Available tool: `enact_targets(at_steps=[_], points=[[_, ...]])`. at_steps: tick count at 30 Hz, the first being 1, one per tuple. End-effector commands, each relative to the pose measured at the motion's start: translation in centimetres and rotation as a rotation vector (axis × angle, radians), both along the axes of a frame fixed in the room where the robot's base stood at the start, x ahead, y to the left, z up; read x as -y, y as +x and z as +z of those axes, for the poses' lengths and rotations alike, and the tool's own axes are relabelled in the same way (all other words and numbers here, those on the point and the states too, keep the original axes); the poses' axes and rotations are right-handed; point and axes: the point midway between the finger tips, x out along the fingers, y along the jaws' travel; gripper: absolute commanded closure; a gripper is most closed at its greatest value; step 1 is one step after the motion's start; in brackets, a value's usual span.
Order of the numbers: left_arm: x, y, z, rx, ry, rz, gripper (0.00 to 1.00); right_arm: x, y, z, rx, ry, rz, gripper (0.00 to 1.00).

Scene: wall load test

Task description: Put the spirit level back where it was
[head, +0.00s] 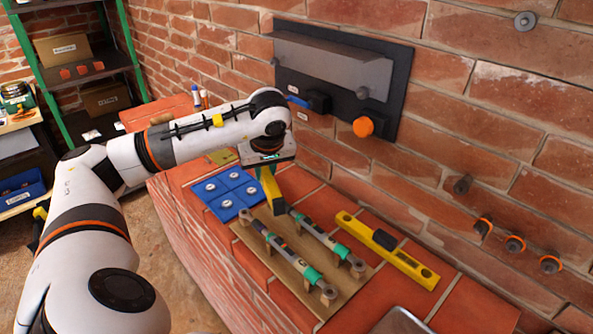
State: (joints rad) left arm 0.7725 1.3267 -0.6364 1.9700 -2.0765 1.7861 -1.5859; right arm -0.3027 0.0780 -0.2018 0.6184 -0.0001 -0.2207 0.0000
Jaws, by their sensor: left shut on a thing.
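The spirit level (412,266), a long yellow bar with a dark middle part, lies flat on the brick top, right of the wooden board. My left gripper (268,176) reaches over the brick top from the left, pointing down. It is shut on a yellow tool with a dark block end (278,205), just above the far end of the wooden board (262,262). The gripper's fingers are partly hidden by its own body and the tool. The gripper is apart from the spirit level. My right gripper is not in view.
Two wrenches with teal grips (322,238) lie on wooden rests on the board. A blue panel with round pieces (227,190) is left of it. A black wall plate (402,80) with an orange knob (363,126) and several wall anchors (515,244) stick out. A metal tray (402,320) is in front.

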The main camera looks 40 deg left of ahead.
Motion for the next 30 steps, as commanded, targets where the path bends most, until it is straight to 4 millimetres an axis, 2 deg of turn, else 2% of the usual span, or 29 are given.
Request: enact_targets(at_steps=[1,6,12,15,20,27,30], points=[[0.4,1.5,0.4,0.002,-0.007,-0.002,1.00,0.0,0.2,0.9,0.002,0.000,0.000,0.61],[0.7,5.7,0.4,0.002,-0.005,-0.001,1.00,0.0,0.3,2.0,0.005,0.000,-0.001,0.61],[1.0,9.4,-0.1,-0.004,-0.001,-0.001,1.00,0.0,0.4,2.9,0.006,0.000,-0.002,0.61],[0.8,9.0,-2.0,-0.006,0.002,-0.001,1.00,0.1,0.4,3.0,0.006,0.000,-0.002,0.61],[0.8,9.1,-3.2,-0.001,0.001,-0.001,1.00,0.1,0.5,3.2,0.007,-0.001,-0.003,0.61],[0.8,9.0,-6.4,-0.003,-0.001,0.000,1.00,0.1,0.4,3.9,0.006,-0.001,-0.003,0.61],[0.9,9.4,-6.9,-0.002,0.000,-0.001,1.00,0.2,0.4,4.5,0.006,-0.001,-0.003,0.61]])
